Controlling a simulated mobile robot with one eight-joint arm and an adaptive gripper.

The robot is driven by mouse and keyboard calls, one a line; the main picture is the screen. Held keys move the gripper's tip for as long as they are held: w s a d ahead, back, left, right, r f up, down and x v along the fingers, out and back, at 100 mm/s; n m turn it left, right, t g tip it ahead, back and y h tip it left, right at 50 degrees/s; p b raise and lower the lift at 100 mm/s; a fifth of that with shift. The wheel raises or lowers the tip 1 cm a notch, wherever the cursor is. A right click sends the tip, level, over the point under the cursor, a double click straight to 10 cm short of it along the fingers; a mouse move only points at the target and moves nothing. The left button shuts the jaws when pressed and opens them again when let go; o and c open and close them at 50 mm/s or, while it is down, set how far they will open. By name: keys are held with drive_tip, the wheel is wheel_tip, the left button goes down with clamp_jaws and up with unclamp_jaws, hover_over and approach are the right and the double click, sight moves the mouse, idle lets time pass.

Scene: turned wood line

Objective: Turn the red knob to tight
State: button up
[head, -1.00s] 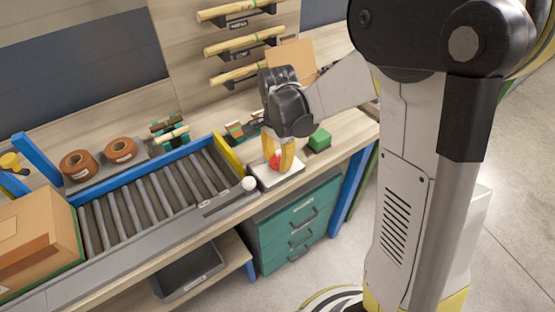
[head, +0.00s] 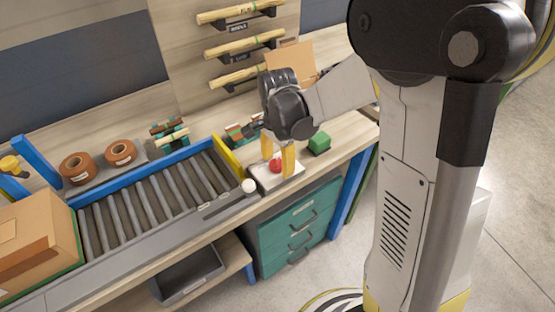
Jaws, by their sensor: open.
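The red knob (head: 275,166) sits on a pale base plate (head: 284,181) at the right end of the bench, by the roller conveyor. My gripper (head: 277,166) points down over it with yellow fingers apart, one on each side of the knob. I cannot tell whether either finger touches the knob. The tight mark and the knob's pointing direction are too small to make out.
A white ball-shaped knob (head: 249,186) stands just left of the plate. The roller conveyor (head: 160,195) with a cardboard box (head: 35,240) fills the left. Green drawers (head: 300,228) are below.

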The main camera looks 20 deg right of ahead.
sight(278, 161)
wheel_tip(278, 161, up, 12)
idle(0.4)
drive_tip(key=shift+s, duration=0.1)
